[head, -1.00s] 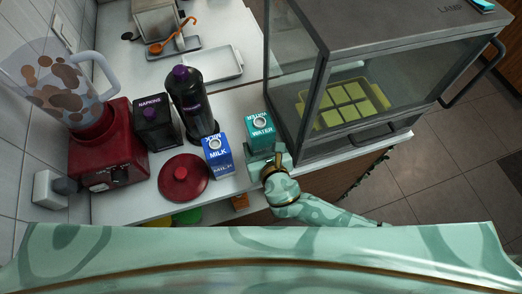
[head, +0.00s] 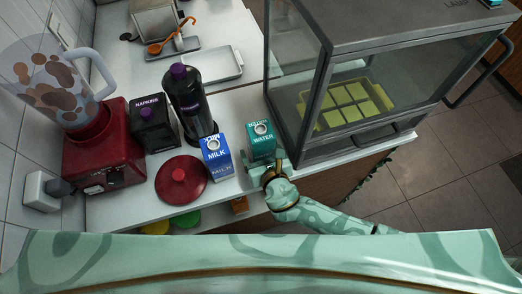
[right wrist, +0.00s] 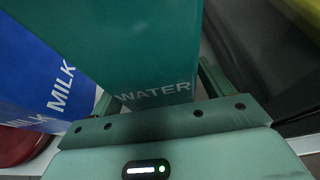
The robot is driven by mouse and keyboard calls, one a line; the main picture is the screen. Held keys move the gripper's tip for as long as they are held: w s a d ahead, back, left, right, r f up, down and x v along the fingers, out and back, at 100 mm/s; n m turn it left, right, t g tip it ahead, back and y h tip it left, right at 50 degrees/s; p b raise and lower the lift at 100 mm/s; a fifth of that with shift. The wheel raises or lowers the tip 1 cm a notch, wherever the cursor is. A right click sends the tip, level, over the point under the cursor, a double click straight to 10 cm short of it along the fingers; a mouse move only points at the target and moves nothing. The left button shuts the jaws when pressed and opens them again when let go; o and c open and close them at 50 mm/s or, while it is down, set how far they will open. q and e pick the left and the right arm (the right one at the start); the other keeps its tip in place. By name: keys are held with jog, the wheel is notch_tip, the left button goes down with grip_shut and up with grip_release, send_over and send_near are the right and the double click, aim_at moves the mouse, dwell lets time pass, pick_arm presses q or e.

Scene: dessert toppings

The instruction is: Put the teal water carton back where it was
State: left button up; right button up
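The teal water carton (head: 261,141) is upright near the front edge of the counter, right of the blue milk carton (head: 216,158). My right gripper (head: 266,166) is at its near side, low down. In the right wrist view, the water carton (right wrist: 155,50) fills the middle, with one finger of my right gripper (right wrist: 158,92) along each side, closed on it. The milk carton (right wrist: 50,75) is at the left there. The water carton's base is hidden, so I cannot tell whether it touches the counter. My left gripper is not in view.
A glass-sided case (head: 335,65) stands close on the right. A red lid (head: 181,181), a dark bottle (head: 187,100), a napkin box (head: 150,122) and a red blender (head: 100,150) are on the left. A metal tray (head: 215,68) lies behind. The counter behind the water carton is clear.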

jog(key=shift+r, duration=0.1)
jog(key=shift+s+d+r, duration=0.1)
jog(key=shift+s+r, duration=0.05)
jog(key=shift+s, duration=0.05)
jog(key=p+v, duration=0.2)
jog(key=v, duration=0.9)
jog(key=shift+s+p, duration=0.25)
jog(key=shift+p, duration=0.15)
jog(key=shift+s+d, duration=0.1)
